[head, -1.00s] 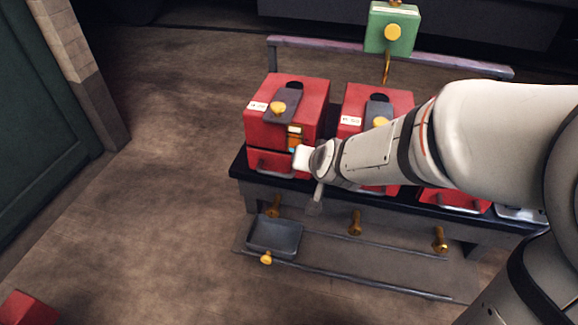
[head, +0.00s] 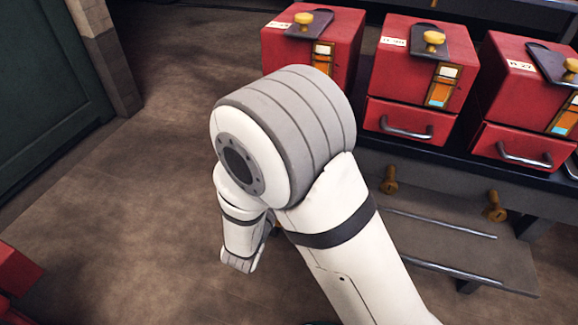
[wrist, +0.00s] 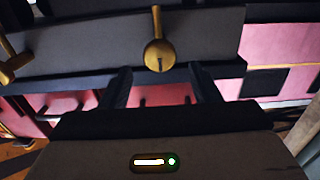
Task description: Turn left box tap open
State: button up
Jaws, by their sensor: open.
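The left red box (head: 336,50) stands on the bench, its lower front hidden by my arm in the head view. It has a brass knob (head: 303,18) on its dark lid plate. The taps under the bench show as brass fittings: the middle tap (head: 390,180) and the right tap (head: 494,207). The left tap is mostly or wholly hidden behind my arm. In the wrist view, a brass tap (wrist: 158,54) is ahead of my gripper (wrist: 160,72), roughly centred between its open, empty fingers. I cannot tell which tap this is.
The middle red box (head: 420,60) and right red box (head: 525,85) stand beside the left one. Another brass fitting (wrist: 8,68) is at the wrist view's left edge. A red object (head: 15,275) lies at lower left.

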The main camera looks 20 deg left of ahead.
jog(key=w, duration=0.2)
jog(key=w+b, duration=0.1)
jog(key=w, duration=0.2)
jog(key=shift+w+d, duration=0.25)
jog(key=shift+w, duration=0.15)
jog(key=shift+c, duration=0.5)
jog(key=c, duration=0.8)
